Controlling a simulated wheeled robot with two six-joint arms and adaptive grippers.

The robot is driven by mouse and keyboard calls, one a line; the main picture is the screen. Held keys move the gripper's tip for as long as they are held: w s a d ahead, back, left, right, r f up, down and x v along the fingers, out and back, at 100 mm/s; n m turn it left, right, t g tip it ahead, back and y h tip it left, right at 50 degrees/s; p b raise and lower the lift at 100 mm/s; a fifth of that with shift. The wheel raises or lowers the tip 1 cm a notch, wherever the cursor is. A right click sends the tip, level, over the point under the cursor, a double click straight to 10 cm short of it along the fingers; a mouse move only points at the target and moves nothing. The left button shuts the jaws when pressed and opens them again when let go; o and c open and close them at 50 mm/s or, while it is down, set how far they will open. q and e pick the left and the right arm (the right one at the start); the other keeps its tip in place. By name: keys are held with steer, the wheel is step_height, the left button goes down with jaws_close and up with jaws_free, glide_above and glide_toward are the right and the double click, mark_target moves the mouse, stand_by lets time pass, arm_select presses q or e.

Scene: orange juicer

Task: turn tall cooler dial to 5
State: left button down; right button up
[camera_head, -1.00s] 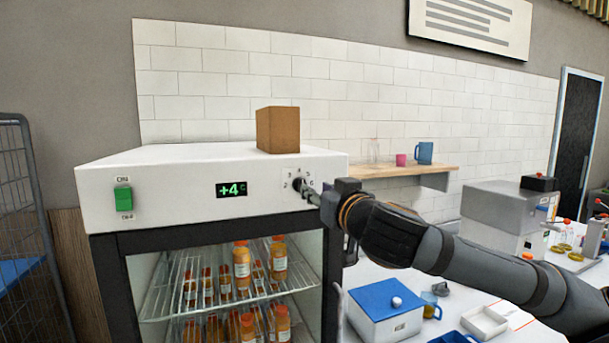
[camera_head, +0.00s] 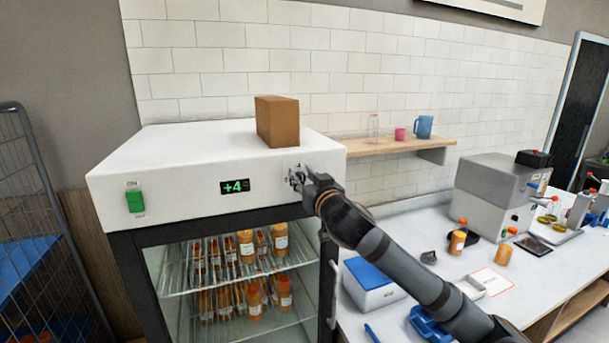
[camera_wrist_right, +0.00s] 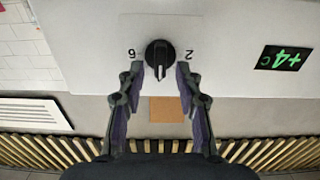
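The tall cooler (camera_head: 215,145) is a white-topped cabinet with a glass front and bottles inside. Its green display (camera_head: 234,186) reads +4 C. The black dial (camera_wrist_right: 160,54) is at the right end of the cooler's front panel. The wrist view is upside down; the dial's white pointer mark points down there, between two printed numbers. My right gripper (camera_wrist_right: 160,72) faces the panel with a finger on each side of the dial and small gaps, so it looks open. In the head view the right gripper (camera_head: 306,182) largely hides the dial. My left gripper is not in view.
A brown box (camera_head: 278,122) stands on the cooler top. A green switch (camera_head: 135,201) is at the panel's left. A wire cage (camera_head: 30,215) stands left. Right are a wall shelf (camera_head: 400,144) with cups, and a counter with a blue-lidded box (camera_head: 372,285) and a grey machine (camera_head: 497,195).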

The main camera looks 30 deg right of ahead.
jaws_close()
steer(key=shift+f+m+b, duration=0.15)
steer(key=shift+m+b, duration=0.25)
steer(key=shift+b, duration=0.45)
steer(key=m+b, duration=0.1)
steer(key=b, duration=0.1)
steer(key=m+b, duration=0.2)
steer(key=b, duration=0.1)
steer(key=m+b, duration=0.2)
steer(key=shift+s+d+f, duration=0.1)
steer(key=shift+d+f, duration=0.05)
steer(key=shift+d, duration=0.15)
steer(key=shift+d+m+b, duration=0.15)
steer(key=shift+m+b, duration=1.35)
steer(key=shift+b, duration=0.1)
jaws_free()
